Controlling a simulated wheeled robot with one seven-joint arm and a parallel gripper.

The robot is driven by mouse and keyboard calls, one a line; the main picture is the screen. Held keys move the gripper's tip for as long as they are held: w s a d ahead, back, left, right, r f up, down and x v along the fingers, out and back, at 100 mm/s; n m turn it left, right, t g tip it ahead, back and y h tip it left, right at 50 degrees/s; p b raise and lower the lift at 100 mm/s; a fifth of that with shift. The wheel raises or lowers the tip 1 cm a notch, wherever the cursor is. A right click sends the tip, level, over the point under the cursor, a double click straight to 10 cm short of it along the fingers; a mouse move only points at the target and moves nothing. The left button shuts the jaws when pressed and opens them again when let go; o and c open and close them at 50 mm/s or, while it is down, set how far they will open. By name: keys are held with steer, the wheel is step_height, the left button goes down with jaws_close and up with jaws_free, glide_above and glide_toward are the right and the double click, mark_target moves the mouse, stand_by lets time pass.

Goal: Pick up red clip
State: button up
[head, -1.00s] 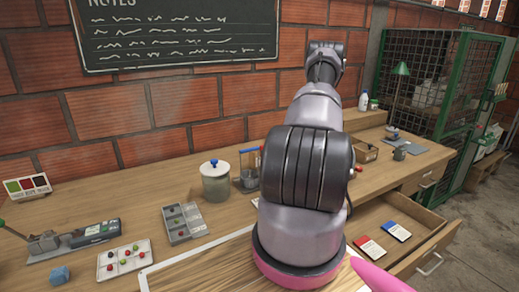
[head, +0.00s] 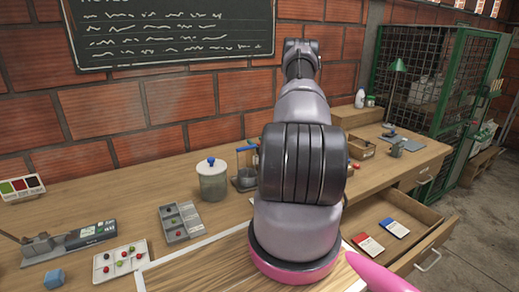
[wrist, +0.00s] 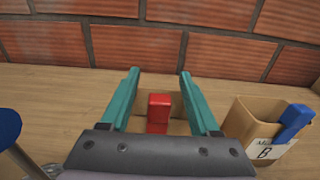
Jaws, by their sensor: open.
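The red clip (wrist: 158,112) is a small upright red block in the middle of the wrist view. A tan surface shows around and behind it; I cannot tell whether it stands in a box or in front of one. My gripper (wrist: 159,74) is open, with its two teal fingers on either side of the clip in the picture. No contact with the clip shows. In the head view my arm hides the gripper, and I cannot make out the clip for certain.
In the wrist view, a tan labelled box (wrist: 252,128) holding a blue piece (wrist: 292,122) stands close on the right. A blue rounded thing (wrist: 8,127) is at the left edge. The brick wall (wrist: 210,55) rises behind. In the head view, an open drawer (head: 405,232) juts out.

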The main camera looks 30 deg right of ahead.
steer(key=shift+w, duration=0.2)
jaws_close()
